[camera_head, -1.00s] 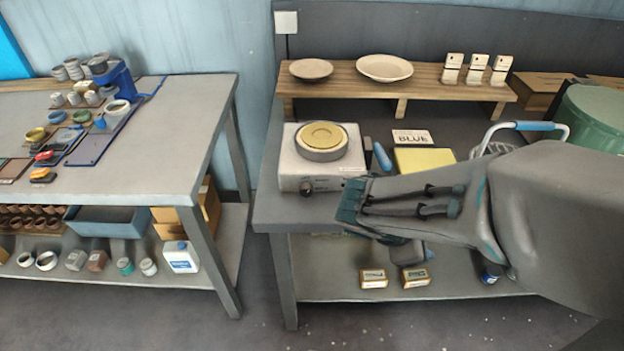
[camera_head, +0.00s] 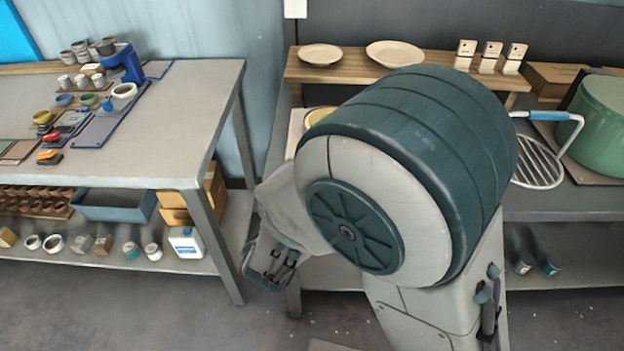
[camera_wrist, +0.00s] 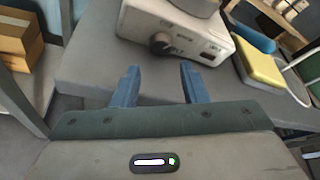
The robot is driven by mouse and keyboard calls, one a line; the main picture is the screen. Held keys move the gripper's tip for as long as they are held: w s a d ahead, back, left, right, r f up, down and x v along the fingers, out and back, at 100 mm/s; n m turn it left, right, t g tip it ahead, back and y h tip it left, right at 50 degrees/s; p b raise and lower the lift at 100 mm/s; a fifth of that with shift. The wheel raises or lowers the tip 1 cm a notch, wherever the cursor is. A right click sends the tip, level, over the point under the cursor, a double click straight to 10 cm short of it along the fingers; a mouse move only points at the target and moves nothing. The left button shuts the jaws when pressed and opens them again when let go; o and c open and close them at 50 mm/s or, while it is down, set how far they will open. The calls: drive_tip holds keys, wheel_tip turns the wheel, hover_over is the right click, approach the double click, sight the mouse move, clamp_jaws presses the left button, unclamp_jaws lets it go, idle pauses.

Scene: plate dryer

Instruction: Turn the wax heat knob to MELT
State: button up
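The wax heater is a cream box (camera_wrist: 130,22) on the bench, seen in the wrist view above my gripper's fingers. Its dark round knob (camera_wrist: 161,43) is on the front face, and the marks beside it are too small to read. My gripper (camera_wrist: 158,82) is open and empty, its two blue fingers apart, below and in front of the knob without touching it. The fingertips are not clear in the head view.
A yellow block (camera_wrist: 260,68) and a blue-handled item (camera_wrist: 255,37) lie right of the heater. A wooden shelf (camera_head: 345,70) with two plates stands behind. A wire rack (camera_head: 538,160) and green pot (camera_head: 600,125) are at the right. A gap separates the left table (camera_head: 165,150) from the bench.

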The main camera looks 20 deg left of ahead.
drive_tip(key=x, duration=0.9)
drive_tip(key=c, duration=0.7)
